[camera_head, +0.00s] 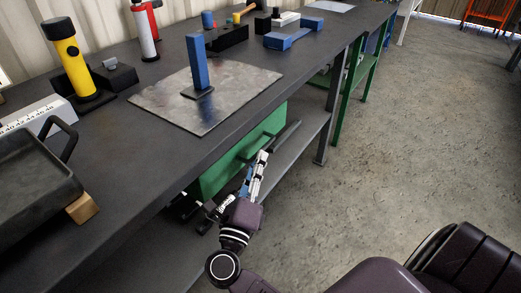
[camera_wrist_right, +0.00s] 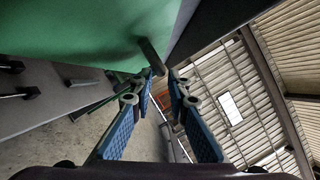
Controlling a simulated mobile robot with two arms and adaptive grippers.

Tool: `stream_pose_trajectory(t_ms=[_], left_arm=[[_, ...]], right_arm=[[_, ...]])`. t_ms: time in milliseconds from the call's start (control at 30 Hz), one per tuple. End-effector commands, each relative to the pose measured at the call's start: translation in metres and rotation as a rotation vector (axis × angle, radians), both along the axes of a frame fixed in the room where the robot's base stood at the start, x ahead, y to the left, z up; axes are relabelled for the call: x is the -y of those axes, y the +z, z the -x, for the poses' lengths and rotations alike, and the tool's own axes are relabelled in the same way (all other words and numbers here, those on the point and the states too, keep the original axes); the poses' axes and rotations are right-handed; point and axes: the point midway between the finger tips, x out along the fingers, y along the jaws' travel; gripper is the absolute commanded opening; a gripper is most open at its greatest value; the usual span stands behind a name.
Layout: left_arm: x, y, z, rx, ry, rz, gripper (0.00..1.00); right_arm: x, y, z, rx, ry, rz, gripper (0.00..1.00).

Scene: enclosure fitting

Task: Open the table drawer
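The green table drawer (camera_head: 222,172) hangs under the dark workbench. Its front also fills the upper left of the right wrist view (camera_wrist_right: 75,28). A dark bar handle (camera_head: 284,138) stands out from the front; in the wrist view one end of it (camera_wrist_right: 151,56) points at my fingertips. My right gripper (camera_head: 264,156) is in front of the drawer, close to the handle. Whether a fingertip touches the handle I cannot tell. My left gripper is not in view.
The workbench top (camera_head: 130,150) carries a metal plate (camera_head: 190,112) with a blue upright part (camera_head: 197,65), a yellow flashlight (camera_head: 68,60) and a black tray (camera_head: 35,180). A lower shelf (camera_head: 290,150) runs beneath.

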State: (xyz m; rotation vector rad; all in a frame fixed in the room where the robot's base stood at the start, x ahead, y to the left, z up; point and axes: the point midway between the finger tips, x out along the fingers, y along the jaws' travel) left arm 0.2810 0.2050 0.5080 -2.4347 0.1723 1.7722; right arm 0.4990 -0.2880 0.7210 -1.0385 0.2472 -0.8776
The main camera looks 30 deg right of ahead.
Motion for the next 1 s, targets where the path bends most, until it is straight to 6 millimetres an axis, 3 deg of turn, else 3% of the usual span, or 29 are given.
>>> stream_pose_trajectory(t_ms=[333,600,767,1000], left_arm=[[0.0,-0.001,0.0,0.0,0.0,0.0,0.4],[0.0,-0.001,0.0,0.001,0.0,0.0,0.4],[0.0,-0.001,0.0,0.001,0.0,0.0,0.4],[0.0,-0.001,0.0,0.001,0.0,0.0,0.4]], right_arm=[[0.03,0.009,-0.027,0.0,0.001,0.003,0.16],[0.032,0.009,-0.028,-0.001,0.0,0.002,0.16],[0.031,0.009,-0.028,-0.001,0.001,0.002,0.0],[0.031,0.009,-0.028,-0.002,0.002,0.002,0.0]])
